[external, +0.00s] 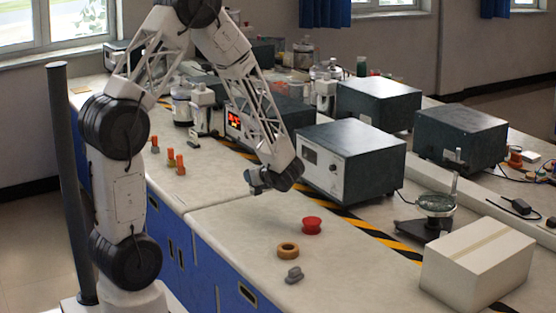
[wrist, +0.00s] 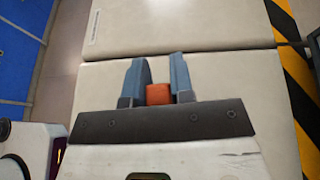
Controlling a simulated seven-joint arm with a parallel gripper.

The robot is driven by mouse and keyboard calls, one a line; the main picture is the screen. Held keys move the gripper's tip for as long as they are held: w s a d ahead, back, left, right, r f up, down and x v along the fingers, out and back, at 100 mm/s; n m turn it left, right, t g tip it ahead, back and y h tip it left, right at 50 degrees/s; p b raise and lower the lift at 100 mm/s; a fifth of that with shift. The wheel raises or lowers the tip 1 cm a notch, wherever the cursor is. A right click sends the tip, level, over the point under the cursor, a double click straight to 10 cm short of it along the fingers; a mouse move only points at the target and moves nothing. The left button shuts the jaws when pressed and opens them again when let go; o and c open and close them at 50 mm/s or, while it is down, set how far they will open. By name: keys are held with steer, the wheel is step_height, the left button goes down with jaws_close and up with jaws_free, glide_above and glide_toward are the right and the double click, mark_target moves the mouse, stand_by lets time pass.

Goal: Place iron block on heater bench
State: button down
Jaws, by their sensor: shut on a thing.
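My gripper (wrist: 160,75) is shut on a small orange-brown block (wrist: 158,94), which sits low between the two blue-grey fingers in the wrist view. I cannot tell from its look whether it is iron. In the external view my gripper (external: 254,182) hangs above the pale worktop (external: 225,215), left of the grey-and-white instrument box. The held block is not clear there. No part of the worktop is plainly marked as a heater bench. The wrist view shows bare worktop (wrist: 215,70) with a seam beneath the gripper.
A red spool (external: 311,226), a brown ring (external: 287,250) and a grey piece (external: 293,275) lie on the front worktop. An instrument box (external: 350,158) stands close right of my gripper. A white box (external: 478,265) is at front right.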

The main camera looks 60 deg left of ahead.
steer(key=w+a+r+n+g+h, duration=0.1)
steer(key=w+a+n+g, duration=0.15)
steer(key=a, duration=1.15)
steer(key=w+a+r+n+g, duration=0.2)
steer(key=a+g, duration=0.1)
steer(key=a, duration=1.2)
steer(key=s+a+n+g+h, duration=0.1)
steer(key=s+a, duration=0.2)
steer(key=a, duration=0.6)
steer(key=s+a+r+n+g+h, duration=0.1)
steer(key=s+a, duration=0.3)
steer(key=a, duration=0.5)
steer(key=s+a+n+g+h, duration=0.1)
steer(key=s+a, duration=0.3)
steer(key=a, duration=0.6)
steer(key=shift+s+r+n, duration=0.15)
steer(key=shift+r+n, duration=0.1)
steer(key=shift+n, duration=0.1)
step_height(320, 180, down, 6)
steer(key=shift+f, duration=0.15)
steer(key=shift+f, duration=1.85)
